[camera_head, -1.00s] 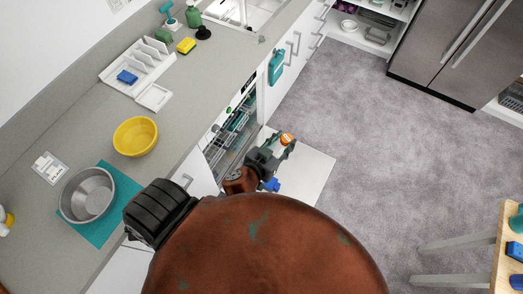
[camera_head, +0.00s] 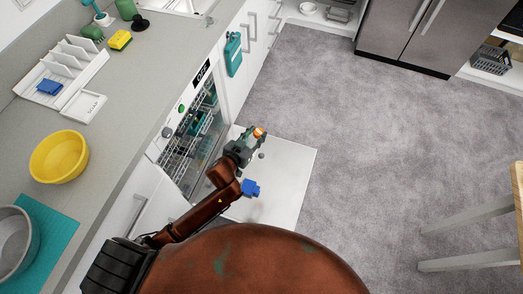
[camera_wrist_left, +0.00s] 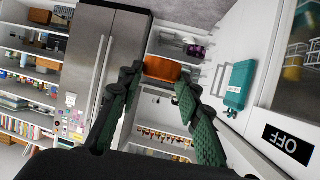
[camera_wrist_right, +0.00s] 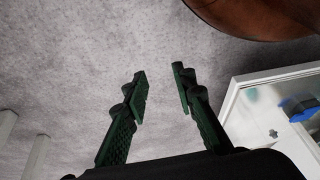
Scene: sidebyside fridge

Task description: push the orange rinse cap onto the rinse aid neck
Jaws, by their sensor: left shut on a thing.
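My left gripper (camera_head: 251,141) is shut on the orange rinse cap (camera_head: 258,132), above the lowered white dishwasher door (camera_head: 290,190). The left wrist view shows the cap (camera_wrist_left: 161,69) between the dark green fingertips. A small grey round part (camera_head: 261,156) shows on the door just below the gripper; it may be the rinse aid neck, but it is too small to tell. A grey knob-like part (camera_wrist_right: 272,133) also shows on the door in the right wrist view. My right gripper (camera_wrist_right: 160,88) is open and empty over the grey floor; the head view does not show it.
A blue object (camera_head: 250,188) is at the door, beside my left arm. The open dishwasher (camera_head: 188,140) holds racks. A yellow bowl (camera_head: 59,157) stands on the counter (camera_head: 120,125). A teal item (camera_head: 233,54) hangs at the cabinet front. A stool (camera_head: 480,228) stands right; the floor between is clear.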

